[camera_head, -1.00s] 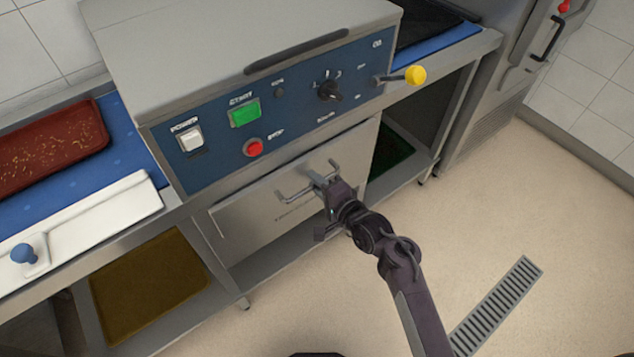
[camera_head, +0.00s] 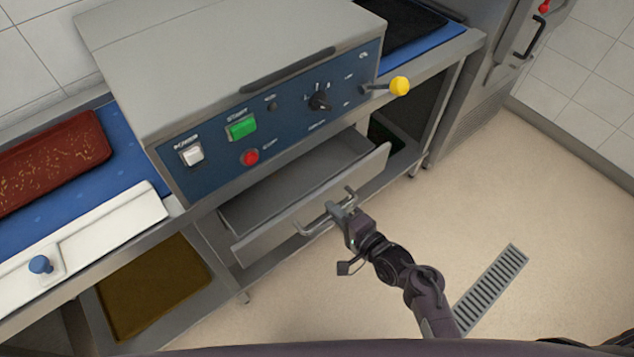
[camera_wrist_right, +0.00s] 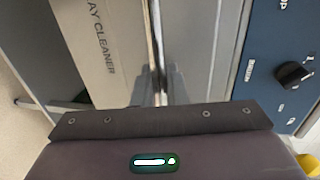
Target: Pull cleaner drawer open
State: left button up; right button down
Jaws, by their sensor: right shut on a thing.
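The cleaner drawer (camera_head: 312,218) is a grey metal drawer under the blue control panel. It stands partly open, and its hollow inside shows in the head view. Its bar handle (camera_head: 312,228) is on the front face. My right gripper (camera_head: 341,207) is shut on the handle near its right end. In the right wrist view the drawer front (camera_wrist_right: 95,45) shows part of a label reading "AY CLEANER"; the fingertips are hard to make out there. My left gripper is not in view.
The control panel (camera_head: 225,150) above has a green start button, a red button, a black knob and a yellow-tipped lever (camera_head: 399,86). A red tray (camera_head: 50,165) lies on the blue surface at left. The floor (camera_head: 560,200) at right is clear, with a drain grate (camera_head: 490,290).

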jog(key=f+p+v, duration=0.2)
jog(key=p+v, duration=0.1)
jog(key=v, duration=0.8)
jog(key=s+f+p+v, duration=0.1)
jog(key=p+v, duration=0.3)
jog(key=v, duration=0.7)
jog(key=shift+s+d+f, duration=0.25)
jog(key=shift+d+f, duration=0.25)
jog(key=shift+f, duration=0.3)
jog(key=c, duration=1.5)
grip_release()
jog(key=shift+c, duration=0.2)
jog(key=b+v, duration=0.1)
jog(key=v, duration=0.7)
